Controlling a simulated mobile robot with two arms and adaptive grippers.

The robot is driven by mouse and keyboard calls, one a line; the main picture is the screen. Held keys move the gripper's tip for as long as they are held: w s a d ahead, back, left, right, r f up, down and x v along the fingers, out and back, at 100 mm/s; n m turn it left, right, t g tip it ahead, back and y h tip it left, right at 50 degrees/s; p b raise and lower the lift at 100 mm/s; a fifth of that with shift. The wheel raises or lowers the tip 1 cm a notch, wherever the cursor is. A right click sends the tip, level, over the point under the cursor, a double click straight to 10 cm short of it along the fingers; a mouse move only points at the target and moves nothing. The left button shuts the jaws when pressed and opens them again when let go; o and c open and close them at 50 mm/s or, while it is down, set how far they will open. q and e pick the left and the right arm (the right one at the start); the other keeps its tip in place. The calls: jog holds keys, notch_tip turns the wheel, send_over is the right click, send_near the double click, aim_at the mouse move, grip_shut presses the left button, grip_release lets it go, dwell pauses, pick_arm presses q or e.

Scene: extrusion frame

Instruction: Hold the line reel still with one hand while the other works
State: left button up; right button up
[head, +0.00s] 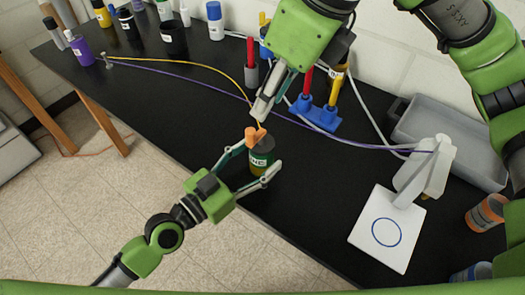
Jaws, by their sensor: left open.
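The line reel (262,158) is a dark green, can-shaped body with a partly hidden white label, near the table's front edge. An orange piece (255,135) sits at its top. My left gripper (263,153) is open, with one finger on each side of the reel; contact is unclear. My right gripper (263,107) is above and behind the reel, pointing down. Its fingers look close together, and whether they hold anything is unclear. A yellow line (205,70) runs from near the reel's top to a small post (108,63) at the far left.
A purple cord (190,80) crosses the black table to a white stand (415,185) at right. A blue holder (316,114) with red and yellow rods stands behind the reel. A grey tray (470,155) lies at back right. Several bottles line the back left.

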pick_arm(q)
jog(key=shift+x, duration=1)
jog(key=c, duration=1.3)
